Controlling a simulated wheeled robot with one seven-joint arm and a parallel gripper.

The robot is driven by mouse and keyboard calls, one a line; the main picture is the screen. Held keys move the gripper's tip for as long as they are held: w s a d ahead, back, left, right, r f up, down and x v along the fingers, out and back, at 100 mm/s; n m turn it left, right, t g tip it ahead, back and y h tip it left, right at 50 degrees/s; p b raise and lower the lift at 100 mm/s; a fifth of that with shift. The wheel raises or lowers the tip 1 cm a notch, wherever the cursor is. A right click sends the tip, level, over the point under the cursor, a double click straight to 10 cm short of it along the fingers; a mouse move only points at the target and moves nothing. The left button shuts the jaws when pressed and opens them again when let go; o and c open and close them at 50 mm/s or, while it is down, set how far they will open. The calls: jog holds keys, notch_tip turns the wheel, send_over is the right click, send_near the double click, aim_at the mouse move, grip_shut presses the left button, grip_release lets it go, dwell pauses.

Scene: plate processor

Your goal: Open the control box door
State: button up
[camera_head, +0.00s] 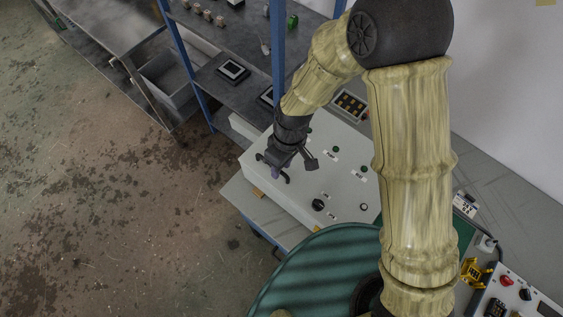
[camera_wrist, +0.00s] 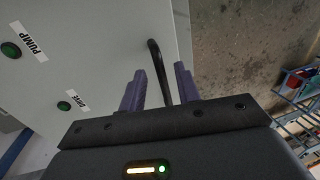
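The control box (camera_head: 330,184) is a pale grey-white cabinet with buttons and a dark knob on its top face. In the wrist view its door (camera_wrist: 95,55) fills the upper left, with green PUMP and DRIVE buttons. A black curved bar handle (camera_wrist: 155,58) stands near the door's edge. My gripper (camera_head: 281,169) is at the box's left edge. In the wrist view my gripper (camera_wrist: 161,70) has its two purple fingers apart, with the handle between them. Gaps show on both sides of the handle. The door appears closed.
A blue-framed shelf (camera_head: 235,75) with small parts stands behind the box. A green round surface (camera_head: 312,268) lies in front of it. A panel with a red button (camera_head: 506,281) sits at lower right. The floor (camera_head: 110,200) at left is clear.

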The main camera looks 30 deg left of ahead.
grip_shut()
jog(key=shift+r, duration=0.15)
